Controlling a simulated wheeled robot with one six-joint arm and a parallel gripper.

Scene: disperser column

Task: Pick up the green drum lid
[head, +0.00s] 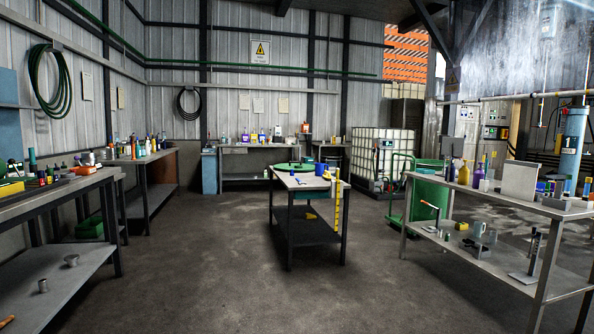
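A flat, round green thing that looks like the drum lid (288,166) lies on the top of the middle table (301,181), towards its far left end. It is small in the view, so its details cannot be told. A blue container (321,169) and small tools lie on the same table, and a yellow level (338,209) stands upright against its right end. My gripper is not in view.
A workbench (60,186) runs along the left and another bench (500,200) stands at the right. The concrete floor (200,260) before the middle table is clear.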

